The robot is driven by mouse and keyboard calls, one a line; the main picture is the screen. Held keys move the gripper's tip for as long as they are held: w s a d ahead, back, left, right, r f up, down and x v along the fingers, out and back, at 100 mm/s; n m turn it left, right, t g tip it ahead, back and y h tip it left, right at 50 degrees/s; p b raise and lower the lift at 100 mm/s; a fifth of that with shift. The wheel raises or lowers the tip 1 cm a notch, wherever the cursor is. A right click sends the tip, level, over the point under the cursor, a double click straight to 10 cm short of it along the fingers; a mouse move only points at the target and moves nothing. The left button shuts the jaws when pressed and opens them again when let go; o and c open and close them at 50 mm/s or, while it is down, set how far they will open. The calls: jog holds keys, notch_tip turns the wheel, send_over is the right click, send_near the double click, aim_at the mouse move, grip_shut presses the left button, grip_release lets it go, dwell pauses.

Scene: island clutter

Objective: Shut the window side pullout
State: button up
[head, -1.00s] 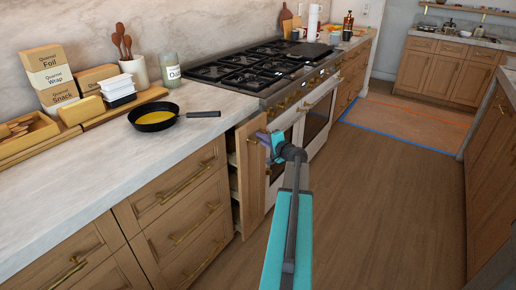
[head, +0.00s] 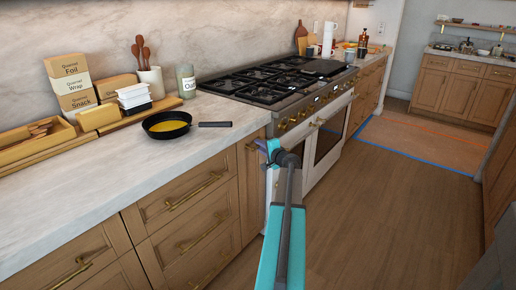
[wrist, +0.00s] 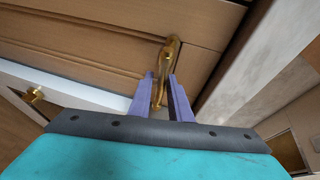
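The pullout is a narrow wooden front (head: 251,185) between the drawer cabinet and the stove. In the head view it stands flush or almost flush with the drawers beside it; no open side shows. Its brass handle (wrist: 168,58) is near the top and shows between my fingers in the wrist view. My gripper (head: 268,150) is at the upper part of the front. In the wrist view its two purple fingers (wrist: 163,88) lie close on either side of the handle and appear shut on it. My gripper partly hides the front's right edge in the head view.
The stove (head: 292,105) with brass knobs is just right of the pullout. A black pan (head: 167,124) with yellow content rests on the counter (head: 85,185) above the drawers, its handle pointing right. The wood floor (head: 390,210) to the right is clear.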

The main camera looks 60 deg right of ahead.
jog(key=shift+s, duration=0.1)
jog(key=v, duration=1.3)
jog(key=shift+s+a+b, duration=0.25)
jog(key=shift+b, duration=0.15)
jog(key=shift+r, duration=0.1)
